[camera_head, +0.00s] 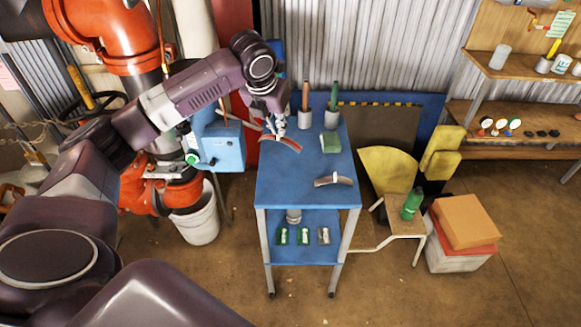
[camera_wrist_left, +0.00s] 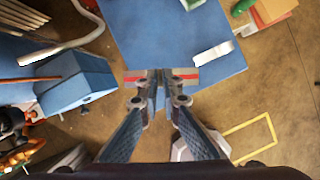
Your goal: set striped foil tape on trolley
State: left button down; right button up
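The striped foil tape (camera_head: 290,145) is a short, slightly curved silvery strip with a red stripe. My left gripper (camera_head: 278,130) is shut on it near its middle. In the left wrist view the tape (camera_wrist_left: 188,77) sticks out on both sides of the closed fingertips (camera_wrist_left: 160,85). The blue trolley (camera_head: 285,190) stands in the middle of the head view. The tape is at the left part of its top in that view; whether it touches the surface I cannot tell. My right gripper is not in view.
A green block (camera_head: 330,143) and two cups with tools (camera_head: 304,118) stand towards the back. The front left of the top is clear. A blue box (camera_head: 222,147) is left of the trolley.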

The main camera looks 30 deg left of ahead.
pick_arm(q)
notch_tip(320, 180, down, 17)
jog(key=shift+f+p, duration=0.1)
jog(key=shift+p, duration=0.95)
jog(key=c, duration=2.2)
grip_release()
jog(key=shift+o, duration=0.2)
jog(key=b+v, duration=0.1)
jog(key=v, duration=1.1)
jog(key=shift+w, duration=0.1)
